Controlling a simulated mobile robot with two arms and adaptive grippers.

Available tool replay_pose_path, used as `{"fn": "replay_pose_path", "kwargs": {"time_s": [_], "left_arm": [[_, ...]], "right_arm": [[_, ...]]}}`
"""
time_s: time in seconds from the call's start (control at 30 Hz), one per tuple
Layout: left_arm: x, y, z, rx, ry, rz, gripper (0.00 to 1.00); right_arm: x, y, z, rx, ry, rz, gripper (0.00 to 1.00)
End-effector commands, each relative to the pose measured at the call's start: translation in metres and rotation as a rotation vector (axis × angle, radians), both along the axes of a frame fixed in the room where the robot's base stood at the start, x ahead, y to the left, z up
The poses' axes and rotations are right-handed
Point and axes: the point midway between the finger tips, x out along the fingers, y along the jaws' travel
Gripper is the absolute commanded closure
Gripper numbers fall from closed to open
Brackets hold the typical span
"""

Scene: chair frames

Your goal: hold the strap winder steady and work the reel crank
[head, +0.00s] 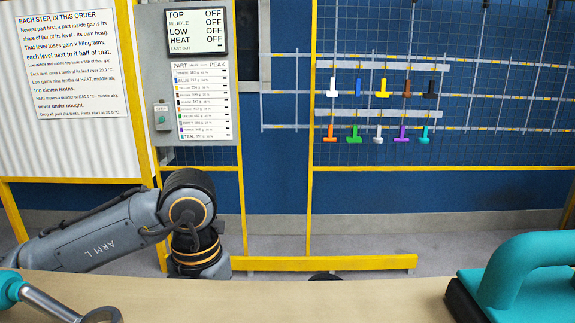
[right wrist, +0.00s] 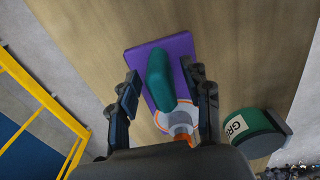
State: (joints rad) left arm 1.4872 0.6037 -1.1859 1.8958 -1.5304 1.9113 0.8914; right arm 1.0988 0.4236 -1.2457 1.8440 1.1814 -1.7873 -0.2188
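I cannot pick out a strap winder or reel crank for certain in either view. In the right wrist view my right gripper (right wrist: 160,72) is open, its two dark fingers apart over the table. Between and beyond them a rounded teal grip (right wrist: 159,80) lies over a flat purple plate (right wrist: 178,48). Gaps show on both sides of the grip. A pale cup-like part with an orange rim (right wrist: 180,122) lies nearer the palm, partly hidden. In the head view my left arm bends downward behind the table edge; its gripper is not visible.
The middle of the table (head: 320,300) is clear.

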Motion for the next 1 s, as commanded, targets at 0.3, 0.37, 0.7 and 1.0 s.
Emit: {"fn": "replay_pose_path", "kwargs": {"time_s": [0.3, 0.37, 0.7, 1.0], "left_arm": [[0.000, 0.000, 0.000, 0.000, 0.000, 0.000, 0.49], [0.000, 0.000, 0.000, 0.000, 0.000, 0.000, 0.49], [0.000, 0.000, 0.000, 0.000, 0.000, 0.000, 0.49], [0.000, 0.000, 0.000, 0.000, 0.000, 0.000, 0.49]], "right_arm": [[0.001, 0.001, 0.015, 0.002, -0.002, 0.000, 0.52], [0.001, 0.000, 0.025, 0.001, -0.003, 0.001, 0.52], [0.001, 0.000, 0.096, 0.001, -0.003, 0.002, 0.52], [0.000, 0.000, 0.120, 0.000, 0.001, 0.000, 0.52]]}}
